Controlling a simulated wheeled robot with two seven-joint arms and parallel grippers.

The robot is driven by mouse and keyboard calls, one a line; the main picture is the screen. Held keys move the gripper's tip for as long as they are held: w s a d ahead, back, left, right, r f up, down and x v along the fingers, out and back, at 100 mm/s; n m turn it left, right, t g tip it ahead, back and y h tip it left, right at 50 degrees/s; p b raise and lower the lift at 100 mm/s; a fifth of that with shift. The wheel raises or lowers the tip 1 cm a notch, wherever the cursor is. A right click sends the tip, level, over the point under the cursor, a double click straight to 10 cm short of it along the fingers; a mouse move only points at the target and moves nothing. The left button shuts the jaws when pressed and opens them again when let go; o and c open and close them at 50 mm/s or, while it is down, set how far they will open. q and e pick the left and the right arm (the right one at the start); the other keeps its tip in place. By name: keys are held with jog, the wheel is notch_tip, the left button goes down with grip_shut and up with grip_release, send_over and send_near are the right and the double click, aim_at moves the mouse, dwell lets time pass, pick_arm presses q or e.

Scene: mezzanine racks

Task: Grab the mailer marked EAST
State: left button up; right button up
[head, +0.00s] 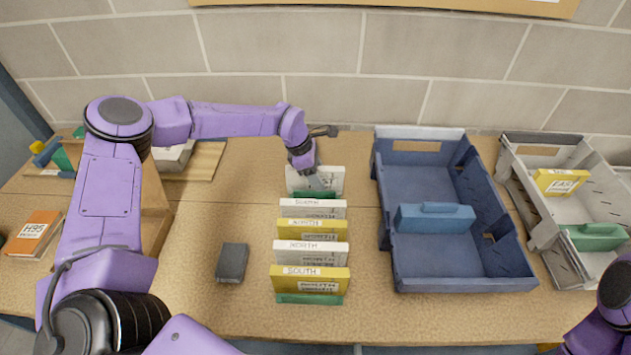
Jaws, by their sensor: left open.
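A yellow mailer whose label seems to read EAST (562,181) is in the grey crate (545,222) at the right. A row of upright mailers stands mid-table: a yellow one marked SOUTH (311,280) in front, a white one marked NORTH (311,254) behind it, then another yellow one (312,229) and a white one (313,208) with small labels. My left gripper (317,183) is open, pointing down at the rearmost white mailer (329,174), whose label is hidden. I cannot tell whether it touches it. My right gripper is out of view.
A blue crate (450,283) with a blue block (436,217) stands right of the row. A green block (596,238) is in the grey crate. A dark box (231,262) lies left of the row, an orange book (35,235) far left. The front strip of table is clear.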

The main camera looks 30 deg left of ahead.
pick_arm(q)
jog(key=shift+f, duration=0.15)
dwell(0.3)
grip_shut()
